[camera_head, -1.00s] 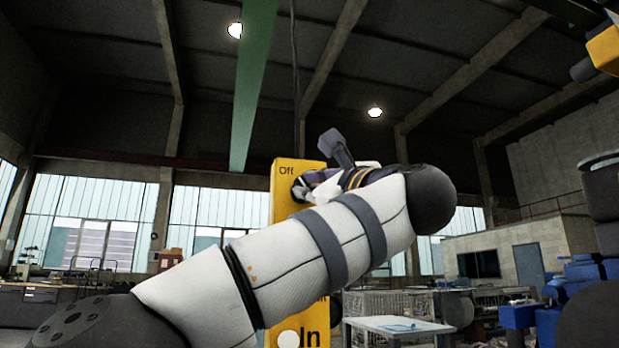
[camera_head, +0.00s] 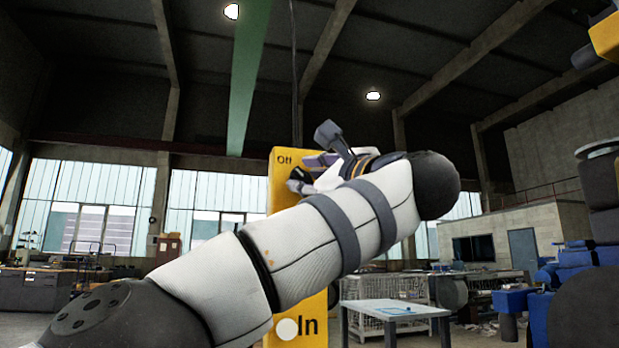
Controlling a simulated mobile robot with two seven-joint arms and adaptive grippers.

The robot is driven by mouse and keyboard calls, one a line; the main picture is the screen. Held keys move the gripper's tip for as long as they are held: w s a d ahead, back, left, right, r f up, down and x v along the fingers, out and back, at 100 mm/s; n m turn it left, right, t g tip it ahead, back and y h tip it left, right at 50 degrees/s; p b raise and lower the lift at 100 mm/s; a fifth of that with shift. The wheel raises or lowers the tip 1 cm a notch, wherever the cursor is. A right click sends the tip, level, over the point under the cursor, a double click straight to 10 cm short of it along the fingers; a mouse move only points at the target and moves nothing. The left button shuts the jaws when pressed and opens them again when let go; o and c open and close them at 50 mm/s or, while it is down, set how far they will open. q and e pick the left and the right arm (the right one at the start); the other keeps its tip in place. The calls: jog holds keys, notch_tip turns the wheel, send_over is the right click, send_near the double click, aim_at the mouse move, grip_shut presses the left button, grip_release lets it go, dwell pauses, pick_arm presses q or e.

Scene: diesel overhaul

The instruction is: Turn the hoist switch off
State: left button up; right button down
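The yellow hoist control box (camera_head: 284,196) hangs upright on a dark cable in the middle of the view. It reads "Off" near its top and "In" near its bottom, beside a round white button (camera_head: 286,328). My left arm crosses in front and hides most of the box's middle. My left gripper (camera_head: 313,157) is at the upper part of the box, just below and right of "Off". One dark finger sticks up; the rest is partly hidden behind my wrist. I cannot tell whether it touches the box or how far it is open. My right gripper is not in view.
A green beam (camera_head: 246,80) runs overhead. A light table (camera_head: 395,308) stands at the lower right, with wire crates behind it. Blue and dark machinery fills the right edge. Benches and shelves line the left wall by the windows.

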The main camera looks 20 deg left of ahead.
pick_arm(q)
jog(key=shift+d+f, duration=0.1)
jog(key=v, duration=1.2)
